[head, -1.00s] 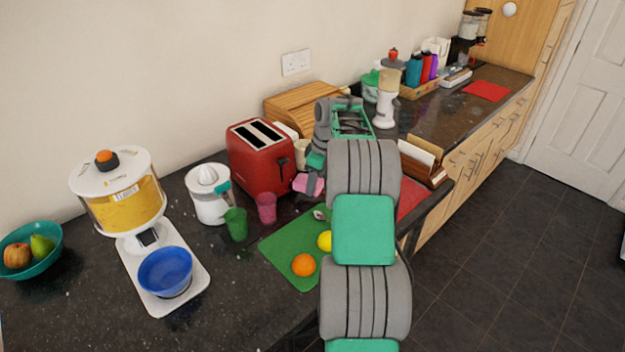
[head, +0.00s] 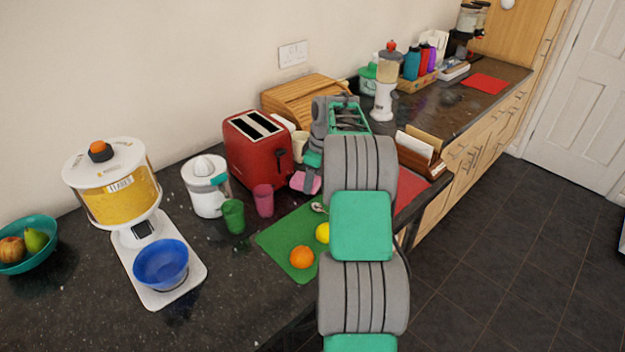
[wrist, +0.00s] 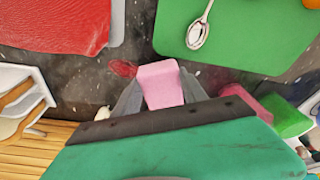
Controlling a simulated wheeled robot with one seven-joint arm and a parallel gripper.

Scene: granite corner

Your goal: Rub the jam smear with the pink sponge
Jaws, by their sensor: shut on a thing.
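My gripper (wrist: 158,88) is shut on the pink sponge (wrist: 160,82), with a grey finger on each side of it. The jam smear (wrist: 122,68) is a small red patch on the dark counter. I cannot tell the sponge's height over the counter. In the head view the sponge (head: 311,183) shows right of the red toaster, partly behind my gripper (head: 305,182). The smear is hidden by my arm there.
A green mat (head: 275,240) holds a spoon (wrist: 198,32), an orange (head: 302,257) and a lemon (head: 322,233). A red mat (wrist: 60,25) lies on the smear's other side. Pink cup (head: 263,200), green cup (head: 233,216) and toaster (head: 258,155) stand close by. A letter rack (head: 420,155) is to the right.

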